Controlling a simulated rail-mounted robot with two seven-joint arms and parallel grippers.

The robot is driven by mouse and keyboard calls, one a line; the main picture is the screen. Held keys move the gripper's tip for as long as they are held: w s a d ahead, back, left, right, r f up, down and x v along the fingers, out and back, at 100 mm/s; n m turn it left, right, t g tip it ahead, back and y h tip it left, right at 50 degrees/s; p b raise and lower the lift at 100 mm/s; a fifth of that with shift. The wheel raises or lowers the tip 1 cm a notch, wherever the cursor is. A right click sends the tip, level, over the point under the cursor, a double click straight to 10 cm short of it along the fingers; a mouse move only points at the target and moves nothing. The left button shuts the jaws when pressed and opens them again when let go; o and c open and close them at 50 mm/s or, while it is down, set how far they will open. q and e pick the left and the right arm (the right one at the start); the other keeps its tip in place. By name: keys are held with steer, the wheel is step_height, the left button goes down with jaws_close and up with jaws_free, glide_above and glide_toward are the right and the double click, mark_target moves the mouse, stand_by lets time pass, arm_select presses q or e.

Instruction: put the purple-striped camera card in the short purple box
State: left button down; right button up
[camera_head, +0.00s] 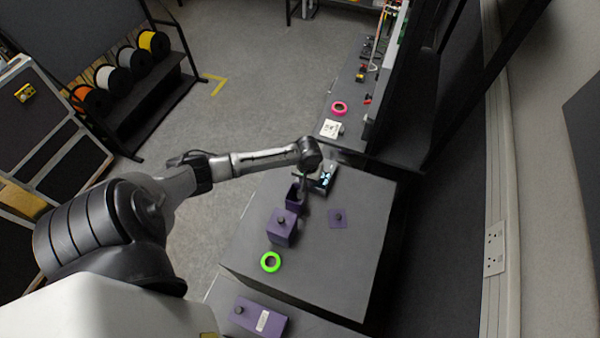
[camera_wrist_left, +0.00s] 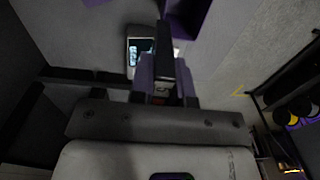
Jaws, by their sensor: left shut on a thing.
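My left gripper (camera_head: 304,187) points down at the far end of the bench, just above or beside an open purple box (camera_head: 293,204). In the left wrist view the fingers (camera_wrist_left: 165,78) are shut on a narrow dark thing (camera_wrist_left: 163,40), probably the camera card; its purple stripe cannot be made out. Part of a purple box (camera_wrist_left: 187,16) shows beyond the fingers. A lidded purple box (camera_head: 281,232) with a dark knob stands nearer than the open one. My right gripper is not in view.
A green ring (camera_head: 270,262) lies near the bench's left edge. A longer purple box (camera_head: 259,317) stands on a lower surface in front.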

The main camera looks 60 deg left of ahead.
arm_select(q)
step_height(320, 180, down, 6)
steer(key=s+a+b, duration=0.1)
steer(key=b, duration=0.4)
steer(key=shift+s+a+r+b, duration=0.25)
steer(key=shift+s+a+b, duration=0.05)
steer(key=shift+s+b, duration=0.1)
steer(key=shift+s+d+f+p, duration=0.1)
steer(key=shift+f+p, duration=0.1)
steer(key=shift+p, duration=0.35)
stand_by(0.4)
steer(key=shift+f, duration=0.1)
stand_by(0.5)
steer(key=shift+f, duration=0.2)
steer(key=shift+f+b, duration=0.65)
steer(key=shift+f, duration=0.4)
steer(key=shift+f, duration=0.1)
steer(key=shift+f, duration=0.4)
